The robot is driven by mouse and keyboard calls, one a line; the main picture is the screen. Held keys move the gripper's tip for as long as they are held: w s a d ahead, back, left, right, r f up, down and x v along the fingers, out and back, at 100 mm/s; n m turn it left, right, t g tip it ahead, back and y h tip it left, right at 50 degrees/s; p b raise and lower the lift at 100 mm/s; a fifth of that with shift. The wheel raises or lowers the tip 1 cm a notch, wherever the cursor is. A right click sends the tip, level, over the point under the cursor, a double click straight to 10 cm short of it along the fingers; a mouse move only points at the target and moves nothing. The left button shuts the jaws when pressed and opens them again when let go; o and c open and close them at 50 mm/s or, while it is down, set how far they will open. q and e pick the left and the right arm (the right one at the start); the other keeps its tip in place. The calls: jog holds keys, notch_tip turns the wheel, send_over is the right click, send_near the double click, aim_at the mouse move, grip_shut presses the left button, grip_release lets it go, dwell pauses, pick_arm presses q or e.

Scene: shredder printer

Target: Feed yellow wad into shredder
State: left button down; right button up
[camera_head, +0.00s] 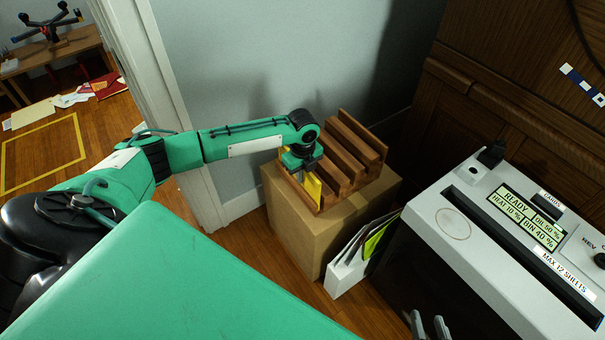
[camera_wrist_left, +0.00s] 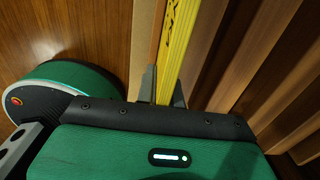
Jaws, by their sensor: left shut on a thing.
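The yellow wad (camera_head: 313,188) stands upright in the front slot of a stepped wooden rack (camera_head: 358,150). My left gripper (camera_head: 304,165) is over that slot and shut on the wad's top edge. In the left wrist view the yellow wad (camera_wrist_left: 178,45) runs up between the fingers of my left gripper (camera_wrist_left: 163,85), with wooden walls on both sides. The shredder (camera_head: 450,222) stands at the right, with a long dark slot in its pale top and a display reading READY. Two grey fingertips of my right gripper (camera_head: 430,324) show apart at the bottom edge, with nothing seen between them.
The rack sits on a cardboard box (camera_head: 310,240). A white holder (camera_head: 345,275) with papers and a green sheet stands between box and shredder. A wall and door frame (camera_head: 170,90) are behind my left arm. Dark wood panelling (camera_head: 450,95) rises behind the shredder.

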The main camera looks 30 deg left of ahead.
jog(key=shift+r+p, duration=1)
jog(key=shift+r, duration=0.15)
notch_tip(320, 180, up, 12)
jog(key=p, duration=1.1)
jog(key=shift+f+p, duration=0.2)
jog(key=shift+p, duration=0.1)
